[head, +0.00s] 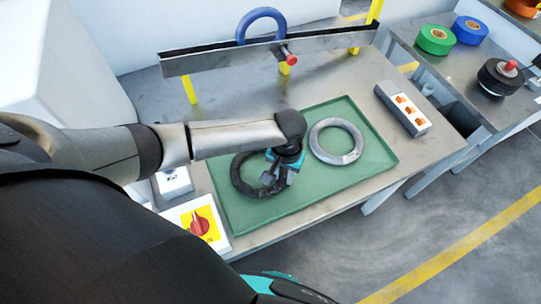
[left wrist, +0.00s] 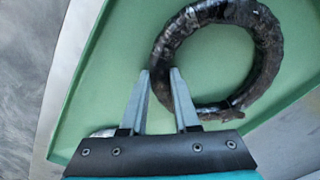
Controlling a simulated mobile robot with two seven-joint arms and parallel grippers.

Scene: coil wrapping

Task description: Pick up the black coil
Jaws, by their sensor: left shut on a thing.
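The black coil (head: 239,180) lies on the left part of the green tray (head: 236,222). My left gripper (head: 273,181) reaches down at the coil's right side and hides part of its ring. In the left wrist view, the two grey fingers (left wrist: 160,74) are at the left edge of the dark wrapped coil (left wrist: 266,60). They are a little apart and shut on its rim. A gap between coil and tray cannot be made out. My right gripper is not in view.
A grey coil (head: 324,153) lies right of the black one. A box with orange buttons (head: 402,108) and a red-knob switch box (head: 199,224) flank the tray. A blue ring (head: 262,14) hangs at the back rail (head: 230,60). Tape rolls (head: 436,40) sit on a side table.

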